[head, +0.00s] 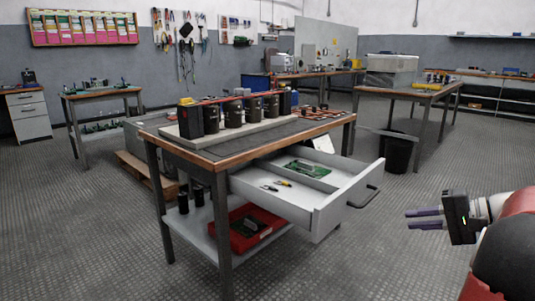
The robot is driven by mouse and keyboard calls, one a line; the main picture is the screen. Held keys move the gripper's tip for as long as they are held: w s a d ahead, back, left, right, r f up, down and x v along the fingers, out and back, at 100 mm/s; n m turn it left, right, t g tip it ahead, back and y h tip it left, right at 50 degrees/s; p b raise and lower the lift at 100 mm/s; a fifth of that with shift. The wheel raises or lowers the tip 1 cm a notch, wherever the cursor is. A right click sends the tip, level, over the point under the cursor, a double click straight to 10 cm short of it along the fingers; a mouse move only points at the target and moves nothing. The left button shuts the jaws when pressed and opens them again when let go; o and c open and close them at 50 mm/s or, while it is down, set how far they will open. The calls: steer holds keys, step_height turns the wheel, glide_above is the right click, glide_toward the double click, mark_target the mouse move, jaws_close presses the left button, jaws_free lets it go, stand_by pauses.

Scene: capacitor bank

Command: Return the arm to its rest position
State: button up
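My gripper (425,219) is at the lower right in the head view, in free air to the right of the workbench. Its two purple-grey fingers point left with a gap between them, and nothing shows between them. My red and black arm enters from the right edge. The workbench (241,152) has an open white drawer (340,203) with a dark handle (364,197). My fingers are apart from the drawer and its handle.
Black capacitors (233,113) stand on a light base on the workbench. A green circuit board (308,168) and small tools lie in the drawer. A red bin (245,234) sits on the lower shelf. A black waste bin (399,152) stands behind. Floor near my gripper is clear.

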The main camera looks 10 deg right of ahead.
steer(key=s+a+r+n+g+h+p, duration=0.1)
steer(key=s+a+n+g+h+p, duration=0.15)
steer(key=a, duration=0.75)
steer(key=s+a+r+n+g+h+p, duration=0.1)
steer(key=s+a+g+p, duration=0.15)
steer(key=a, duration=0.75)
steer(key=s+a+f+n+h+p, duration=0.1)
steer(key=s+a+n+h, duration=0.2)
steer(key=s, duration=0.3)
steer(key=s+a+n+t+h+p, duration=0.1)
steer(key=s+a+n+h+p, duration=0.1)
steer(key=s, duration=0.4)
steer(key=a+n+h, duration=0.1)
steer(key=a, duration=0.1)
steer(key=shift+a+f, duration=0.35)
steer(key=shift+a, duration=0.05)
